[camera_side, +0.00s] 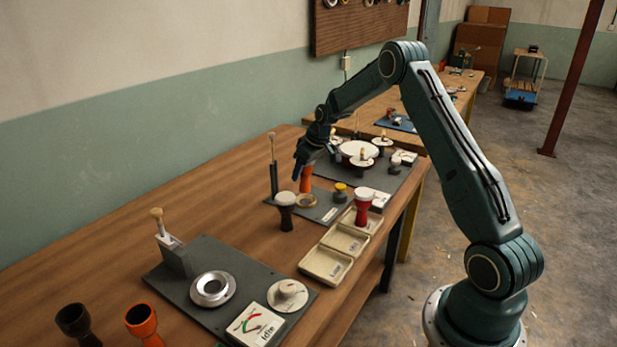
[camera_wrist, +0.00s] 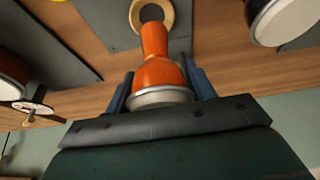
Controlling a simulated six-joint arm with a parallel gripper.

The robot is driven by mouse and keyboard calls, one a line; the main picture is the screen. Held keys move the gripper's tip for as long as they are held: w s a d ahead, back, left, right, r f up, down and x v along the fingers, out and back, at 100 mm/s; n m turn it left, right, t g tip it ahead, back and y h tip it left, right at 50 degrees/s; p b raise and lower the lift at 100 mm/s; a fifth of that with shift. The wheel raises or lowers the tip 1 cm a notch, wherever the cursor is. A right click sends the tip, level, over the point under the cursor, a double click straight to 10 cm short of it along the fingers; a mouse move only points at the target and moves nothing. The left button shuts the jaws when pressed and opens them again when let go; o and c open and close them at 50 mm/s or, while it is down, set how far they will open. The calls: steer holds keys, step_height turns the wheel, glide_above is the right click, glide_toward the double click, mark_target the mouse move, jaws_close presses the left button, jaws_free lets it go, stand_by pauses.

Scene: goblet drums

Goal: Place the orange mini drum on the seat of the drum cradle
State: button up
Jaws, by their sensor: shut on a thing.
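My gripper (camera_side: 305,157) is shut on the orange mini drum (camera_side: 306,180), which also shows between the blue fingers (camera_wrist: 159,84) in the wrist view (camera_wrist: 155,66). The drum hangs roughly upright, its pale head towards the palm and its narrow foot pointing down. The drum cradle's seat looks to be the light wooden ring (camera_side: 306,201) on a grey plate; it shows at the top of the wrist view (camera_wrist: 170,12). The drum's foot is close over the ring and overlaps its hole in the wrist view. I cannot tell whether they touch.
A dark drum with a pale head (camera_side: 286,212) stands just left of the ring. A yellow-topped item (camera_side: 340,190) is right of it. A red drum (camera_side: 363,206) stands in a compartmented tray (camera_side: 327,265). A tall post with a brush (camera_side: 273,178) rises behind left.

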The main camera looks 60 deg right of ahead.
mark_target(303, 180)
steer(key=shift+f, duration=2.1)
steer(key=shift+f, duration=0.1)
steer(key=o, duration=1)
steer(key=v, duration=1.2)
